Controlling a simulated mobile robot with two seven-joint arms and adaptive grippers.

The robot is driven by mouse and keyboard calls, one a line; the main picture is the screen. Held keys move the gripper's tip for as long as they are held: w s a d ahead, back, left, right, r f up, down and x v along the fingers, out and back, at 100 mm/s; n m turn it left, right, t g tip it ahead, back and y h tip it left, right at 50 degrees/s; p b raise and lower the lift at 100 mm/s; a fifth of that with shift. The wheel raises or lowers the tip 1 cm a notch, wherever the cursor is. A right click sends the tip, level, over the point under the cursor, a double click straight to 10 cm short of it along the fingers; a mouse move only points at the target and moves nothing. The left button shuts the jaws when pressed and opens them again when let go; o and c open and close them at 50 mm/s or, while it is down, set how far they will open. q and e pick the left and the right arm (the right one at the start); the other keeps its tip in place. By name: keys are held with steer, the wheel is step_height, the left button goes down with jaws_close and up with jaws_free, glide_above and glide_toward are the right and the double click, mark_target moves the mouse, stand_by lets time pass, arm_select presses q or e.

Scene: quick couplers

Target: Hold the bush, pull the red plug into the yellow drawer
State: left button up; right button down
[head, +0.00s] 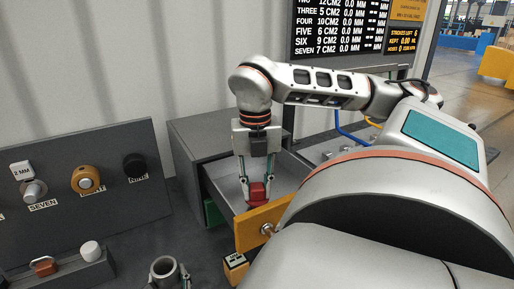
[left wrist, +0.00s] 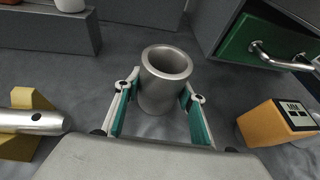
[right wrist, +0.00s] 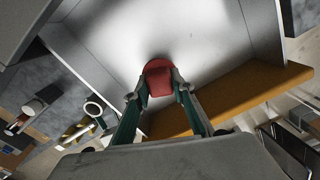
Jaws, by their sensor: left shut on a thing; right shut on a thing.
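The bush is a hollow grey metal cylinder standing upright at the bottom of the head view (head: 164,268) and in the middle of the left wrist view (left wrist: 165,98). My left gripper (left wrist: 160,93) is shut around its sides; its bore looks empty. The red plug (head: 257,194) is held by my right gripper (head: 257,187), which points down inside the pulled-out yellow drawer (head: 264,228). In the right wrist view, the plug (right wrist: 158,78) sits between the fingertips over the pale drawer floor. I cannot tell whether it touches the floor.
A green drawer (left wrist: 240,47) with a metal handle is beside the bush. A yellow block with a label (left wrist: 275,122) stands right of the bush. A dark panel (head: 110,165) with labelled fittings stands at left. A low rack (head: 75,270) holds a red and a white piece.

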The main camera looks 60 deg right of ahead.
arm_select(q)
steer(key=shift+a+f, duration=0.15)
steer(key=shift+f, duration=0.35)
arm_select(e)
steer(key=shift+f, duration=0.25)
steer(key=c, duration=1.6)
jaws_free()
steer(key=shift+a+r, duration=0.1)
steer(key=shift+r, duration=3.65)
arm_select(q)
steer(key=o, duration=1.6)
steer(key=shift+r, duration=0.2)
steer(key=shift+r, duration=0.15)
